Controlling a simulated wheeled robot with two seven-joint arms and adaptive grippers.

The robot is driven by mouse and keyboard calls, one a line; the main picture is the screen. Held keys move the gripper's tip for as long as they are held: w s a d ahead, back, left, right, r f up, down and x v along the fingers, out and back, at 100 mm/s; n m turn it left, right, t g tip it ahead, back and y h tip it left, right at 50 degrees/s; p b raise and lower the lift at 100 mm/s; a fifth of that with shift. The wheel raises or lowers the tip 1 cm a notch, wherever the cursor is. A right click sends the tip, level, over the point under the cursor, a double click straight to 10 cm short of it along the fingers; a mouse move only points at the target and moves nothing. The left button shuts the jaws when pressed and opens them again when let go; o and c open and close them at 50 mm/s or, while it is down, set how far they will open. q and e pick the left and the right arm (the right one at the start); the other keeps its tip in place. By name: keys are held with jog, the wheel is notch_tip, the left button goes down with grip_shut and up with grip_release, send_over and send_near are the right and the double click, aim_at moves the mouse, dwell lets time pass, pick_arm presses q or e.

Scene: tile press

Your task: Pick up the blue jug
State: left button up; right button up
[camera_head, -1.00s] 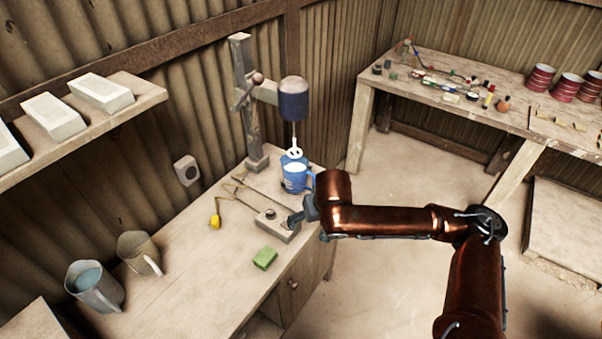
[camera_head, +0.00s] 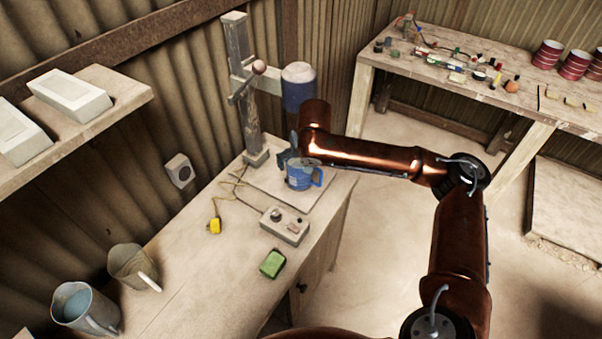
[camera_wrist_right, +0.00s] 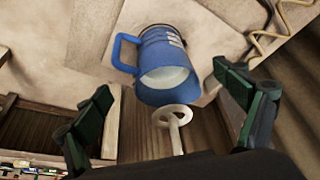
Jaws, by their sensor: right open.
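The blue jug (camera_head: 302,178) stands on the board at the back of the workbench, below the dark blue mixer head (camera_head: 298,88). The wrist view shows the jug (camera_wrist_right: 165,55) with pale contents, its handle toward the left. The white stirrer disc (camera_wrist_right: 176,117) shows near the jug's mouth. My right gripper (camera_head: 287,153) is open and beside the jug in the head view. In the wrist view its green fingers (camera_wrist_right: 162,82) are spread on either side, with the jug ahead and nothing between the pads. My left gripper is not in view.
A control box (camera_head: 284,226), a green sponge (camera_head: 272,264) and a yellow piece (camera_head: 214,226) on a cord lie on the bench. Two grey jugs, one being (camera_head: 86,308), stand at the front left. The mixer's post (camera_head: 242,90) rises behind the blue jug.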

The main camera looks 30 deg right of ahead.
aim_at(300, 160)
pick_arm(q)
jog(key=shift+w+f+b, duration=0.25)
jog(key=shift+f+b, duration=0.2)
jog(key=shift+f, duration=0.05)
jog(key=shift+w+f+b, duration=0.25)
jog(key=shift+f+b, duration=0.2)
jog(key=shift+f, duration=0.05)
pick_arm(e)
jog(key=w+f, duration=0.2)
jog(key=w+d+f, duration=0.1)
jog(key=w+f, duration=0.1)
jog(key=shift+w+f, duration=0.25)
jog(key=shift+c, duration=0.5)
jog(key=c, duration=0.8)
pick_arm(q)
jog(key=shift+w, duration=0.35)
pick_arm(e)
jog(key=shift+r, duration=0.1)
jog(key=c, duration=1.3)
